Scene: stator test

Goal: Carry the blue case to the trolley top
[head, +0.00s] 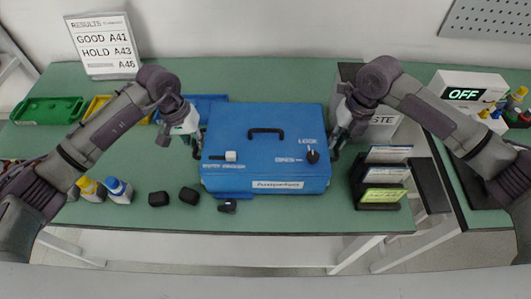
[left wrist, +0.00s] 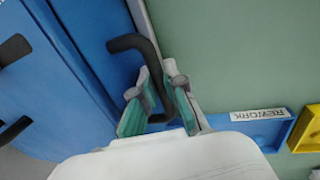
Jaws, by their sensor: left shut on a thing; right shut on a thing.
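The blue case (head: 265,160) is level over the green bench, with a top handle, a white switch and a black knob marked LOCK on its lid. I cannot tell whether its underside touches the bench. My left gripper (head: 198,140) is at the case's left side. In the left wrist view, its fingers (left wrist: 160,108) are closed around a black side handle (left wrist: 134,43) of the case. My right gripper (head: 337,149) is shut at the case's right side; the handle there is mostly hidden. I cannot identify the trolley in these views.
The green bench (head: 270,216) holds a results sign (head: 103,45), a green tray (head: 48,110), bottles (head: 118,189) and black blocks (head: 159,199) at left. A card rack (head: 381,190) stands close right of the case. An OFF display box (head: 464,94) is further right.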

